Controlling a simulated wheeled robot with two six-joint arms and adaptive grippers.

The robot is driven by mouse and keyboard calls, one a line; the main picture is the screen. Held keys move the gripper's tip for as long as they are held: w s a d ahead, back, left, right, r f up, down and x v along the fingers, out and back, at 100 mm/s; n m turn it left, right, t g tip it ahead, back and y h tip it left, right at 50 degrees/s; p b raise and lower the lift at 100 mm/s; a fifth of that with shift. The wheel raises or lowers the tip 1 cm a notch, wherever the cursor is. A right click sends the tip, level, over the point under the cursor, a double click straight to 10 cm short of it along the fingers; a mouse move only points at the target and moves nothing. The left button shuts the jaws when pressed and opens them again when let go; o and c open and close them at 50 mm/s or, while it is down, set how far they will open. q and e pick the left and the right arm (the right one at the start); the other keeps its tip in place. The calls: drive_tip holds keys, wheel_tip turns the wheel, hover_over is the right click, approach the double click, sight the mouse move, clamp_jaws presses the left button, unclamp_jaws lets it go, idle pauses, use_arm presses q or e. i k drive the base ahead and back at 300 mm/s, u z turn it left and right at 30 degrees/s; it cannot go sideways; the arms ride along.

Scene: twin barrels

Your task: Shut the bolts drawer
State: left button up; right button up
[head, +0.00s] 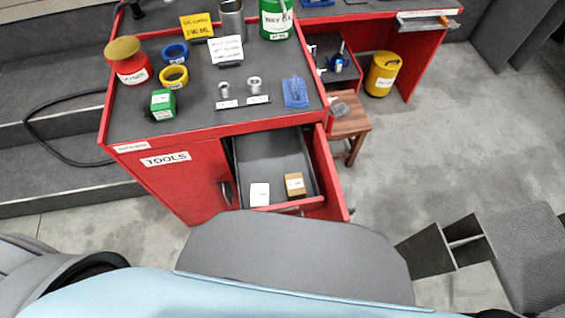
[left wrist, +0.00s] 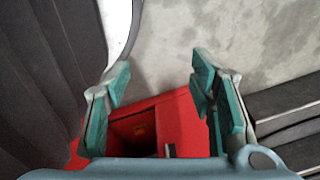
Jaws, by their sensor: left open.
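An open drawer (head: 270,160) with a grey inside and a red front stands pulled out of the red tool bench in the head view. A white label or box (head: 260,194) and a brown box (head: 295,185) lie in it near the front. I cannot read a drawer name. In the left wrist view my left gripper (left wrist: 160,84) is open, with nothing between its green-padded fingers. A red structure with a dark opening (left wrist: 172,125) shows beyond and below the fingertips, apart from them as far as I can tell. Neither gripper shows in the head view.
The bench top (head: 195,115) holds a red jar (head: 132,70), tape rolls, a green box (head: 162,104) and small metal parts. A wooden stool (head: 350,125) and a yellow can (head: 383,74) stand to the right.

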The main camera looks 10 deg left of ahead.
sight(266, 157)
drive_tip(key=z, duration=0.6)
drive_tip(key=k, duration=0.2)
drive_tip(key=z, duration=1.15)
drive_tip(key=k, duration=0.85)
drive_tip(key=u, duration=1.7)
